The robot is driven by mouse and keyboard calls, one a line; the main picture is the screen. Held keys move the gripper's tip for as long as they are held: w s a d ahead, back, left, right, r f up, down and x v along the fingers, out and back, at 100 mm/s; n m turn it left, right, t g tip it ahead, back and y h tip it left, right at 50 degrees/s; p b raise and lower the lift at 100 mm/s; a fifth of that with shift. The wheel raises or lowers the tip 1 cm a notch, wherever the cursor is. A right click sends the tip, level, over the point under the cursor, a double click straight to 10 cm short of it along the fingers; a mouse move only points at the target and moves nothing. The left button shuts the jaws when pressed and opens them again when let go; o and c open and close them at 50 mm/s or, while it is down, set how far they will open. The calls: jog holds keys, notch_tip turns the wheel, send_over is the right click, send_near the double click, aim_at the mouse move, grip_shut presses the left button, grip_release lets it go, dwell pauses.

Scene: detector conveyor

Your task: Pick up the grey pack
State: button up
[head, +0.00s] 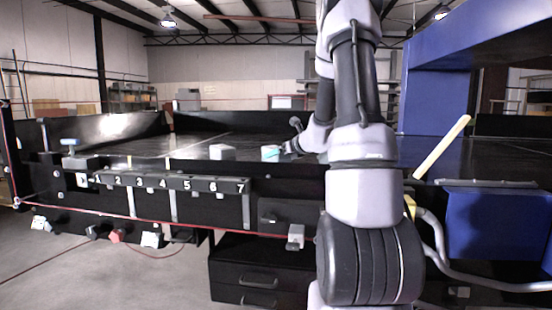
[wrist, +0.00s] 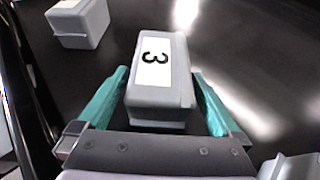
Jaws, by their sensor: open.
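A grey pack (wrist: 158,100) with a white label reading 3 stands on the dark belt in the middle of the wrist view. My gripper (wrist: 160,74) is open, with one teal finger on each side of this pack. A small gap shows on the right side; on the left I cannot tell whether the finger touches. A second grey pack (wrist: 80,26) with a white label lies at the upper left, apart from the fingers. In the head view, my gripper (head: 271,153) is low over the belt, and a pale pack (head: 222,152) stands to its left. The labelled pack is mostly hidden there.
The black conveyor (head: 150,146) has a raised back wall. A numbered strip (head: 170,184) runs along its front edge. A blue housing (head: 440,105) rises at the right, and a pale yellow bar (head: 441,148) leans near it. A grey object (wrist: 290,167) shows at the wrist view's lower right.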

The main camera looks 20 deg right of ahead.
jog(key=shift+x, duration=1.2)
grip_shut()
